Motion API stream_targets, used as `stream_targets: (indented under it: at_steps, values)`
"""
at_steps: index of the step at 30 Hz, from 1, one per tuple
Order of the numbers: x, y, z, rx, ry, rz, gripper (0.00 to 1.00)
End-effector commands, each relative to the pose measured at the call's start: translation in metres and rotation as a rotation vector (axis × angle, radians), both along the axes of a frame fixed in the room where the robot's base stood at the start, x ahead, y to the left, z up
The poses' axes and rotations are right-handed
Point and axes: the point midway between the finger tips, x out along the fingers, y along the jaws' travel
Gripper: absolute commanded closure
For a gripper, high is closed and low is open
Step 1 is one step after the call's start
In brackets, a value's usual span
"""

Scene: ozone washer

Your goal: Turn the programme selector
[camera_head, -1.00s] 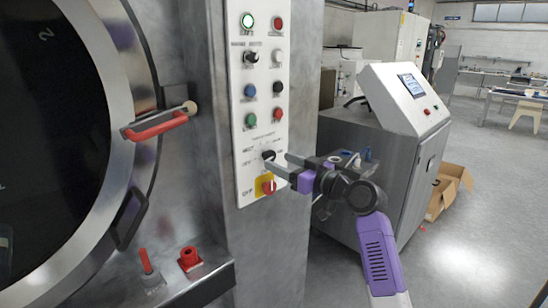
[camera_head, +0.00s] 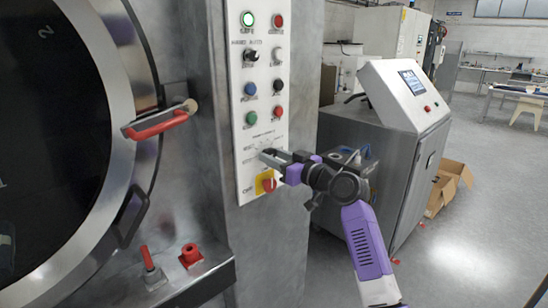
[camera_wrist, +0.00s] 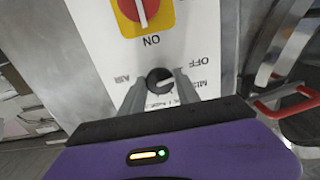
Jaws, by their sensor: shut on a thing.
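The programme selector is a small black knob with a pale pointer mark, in the wrist view (camera_wrist: 160,80), on the white control panel (camera_head: 245,180). My gripper (camera_head: 268,155) reaches the panel from the right, and in the wrist view its two grey fingers (camera_wrist: 160,92) stand on either side of the knob, shut on it. In the head view the fingers hide most of the knob. Printed labels surround it. The red and yellow switch (camera_head: 267,183) sits just below it on the panel and also shows in the wrist view (camera_wrist: 142,12).
Several push buttons sit above the selector, including a green one (camera_head: 251,118) and a red one (camera_head: 278,112). A red door handle (camera_head: 158,125) juts out at the left. A grey console cabinet (camera_head: 400,150) stands behind my arm at the right.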

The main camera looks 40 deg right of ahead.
Motion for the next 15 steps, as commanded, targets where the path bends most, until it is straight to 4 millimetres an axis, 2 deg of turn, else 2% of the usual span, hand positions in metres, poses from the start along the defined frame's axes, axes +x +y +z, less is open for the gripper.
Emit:
stream_targets:
  at_steps: [8,15]
  values:
    - [-0.0003,-0.0002,0.0005,0.047,0.002,0.000,1.00]
    - [0.0000,0.0004,0.0014,0.193,0.006,0.000,1.00]
